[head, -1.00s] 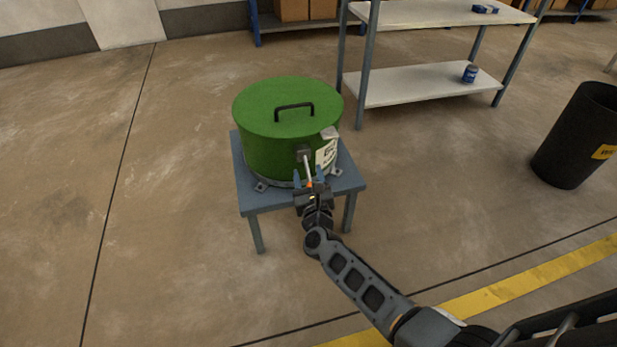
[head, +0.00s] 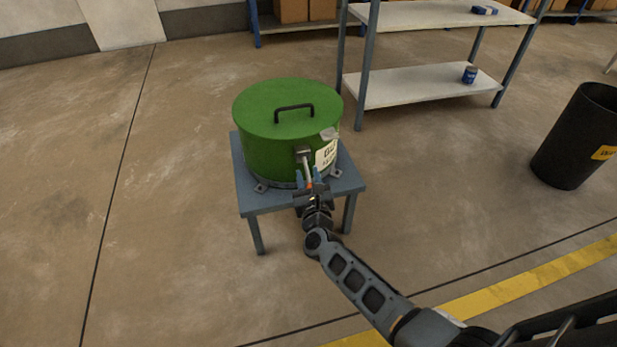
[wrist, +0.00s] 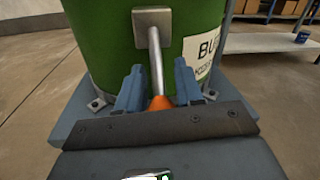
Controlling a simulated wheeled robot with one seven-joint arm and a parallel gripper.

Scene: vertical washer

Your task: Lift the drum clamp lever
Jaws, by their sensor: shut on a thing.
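The drum clamp lever (wrist: 156,68) is a thin grey rod with an orange tip (wrist: 160,103). It hangs down from a square metal plate (wrist: 152,28) on the front of the green drum (head: 262,150). In the head view the lever (head: 306,168) shows small, just above my gripper. My gripper (head: 307,177) is at the drum's lower front, shut on the lever. In the wrist view its blue fingers (wrist: 158,68) stand on either side of the lever, with the orange tip low between them. The exact contact is hidden.
The drum stands on a blue-grey table (head: 250,204), with small brackets around its base. A white label (head: 326,155) is right of the lever. A metal shelf (head: 420,84) stands behind and a black bin (head: 572,140) at right. The floor to the left is clear.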

